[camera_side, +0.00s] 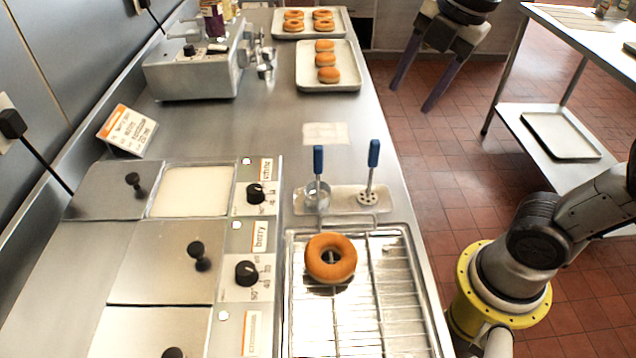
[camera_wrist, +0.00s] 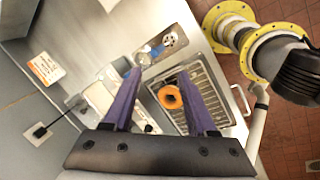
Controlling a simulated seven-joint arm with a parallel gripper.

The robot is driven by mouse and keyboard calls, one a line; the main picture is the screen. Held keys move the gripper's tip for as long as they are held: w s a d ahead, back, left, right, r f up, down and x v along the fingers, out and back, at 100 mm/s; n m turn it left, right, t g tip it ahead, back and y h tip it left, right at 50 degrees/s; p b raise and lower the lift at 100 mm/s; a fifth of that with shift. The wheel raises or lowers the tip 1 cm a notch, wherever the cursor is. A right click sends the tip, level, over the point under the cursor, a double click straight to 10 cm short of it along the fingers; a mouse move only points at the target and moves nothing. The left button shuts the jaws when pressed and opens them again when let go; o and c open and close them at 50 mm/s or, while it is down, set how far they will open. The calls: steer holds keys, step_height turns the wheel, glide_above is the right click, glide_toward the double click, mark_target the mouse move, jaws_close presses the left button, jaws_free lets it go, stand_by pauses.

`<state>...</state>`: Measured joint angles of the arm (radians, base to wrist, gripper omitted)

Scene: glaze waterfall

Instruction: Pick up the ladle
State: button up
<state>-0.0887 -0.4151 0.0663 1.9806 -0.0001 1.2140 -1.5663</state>
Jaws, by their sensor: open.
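The ladle (camera_side: 317,187) has a blue upright handle and a small metal cup. It stands on a light tray (camera_side: 340,203) behind the wire rack. A perforated skimmer (camera_side: 370,180) with a blue handle stands just right of it on the same tray. My gripper (camera_side: 410,99) is open and empty, with two purple fingers, high up at the upper right in the side view, apart from both tools. In the wrist view, the open fingers (camera_wrist: 160,73) point toward the counter.
A wire rack (camera_side: 390,290) holds a doughnut (camera_side: 331,257) in front of the tools. Glaze wells with knobs (camera_side: 256,193) line the left. A metal machine (camera_side: 192,72) and doughnut trays (camera_side: 327,84) stand at the back. The counter around the paper sheet (camera_side: 326,133) is mostly clear.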

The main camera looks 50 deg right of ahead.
steer(key=w+a+n+g, duration=0.1)
steer(key=w+a+n, duration=0.2)
steer(key=w+n, duration=0.25)
steer(key=n+g, duration=0.2)
glide_above(318, 173)
steer(key=w+d, duration=0.1)
steer(key=d, duration=0.2)
step_height(318, 173, down, 3)
steer(key=shift+n, duration=0.25)
steer(key=f, duration=0.3)
steer(key=a+f, duration=0.1)
steer(key=f, duration=0.6)
steer(key=shift+w+a, duration=0.25)
steer(key=shift+a, duration=0.05)
steer(key=shift+s+a+f, duration=0.1)
steer(key=shift+s+f, duration=0.05)
steer(key=shift+f, duration=1.35)
steer(key=shift+s+a+f, duration=0.1)
steer(key=shift+f, duration=1.35)
jaws_close()
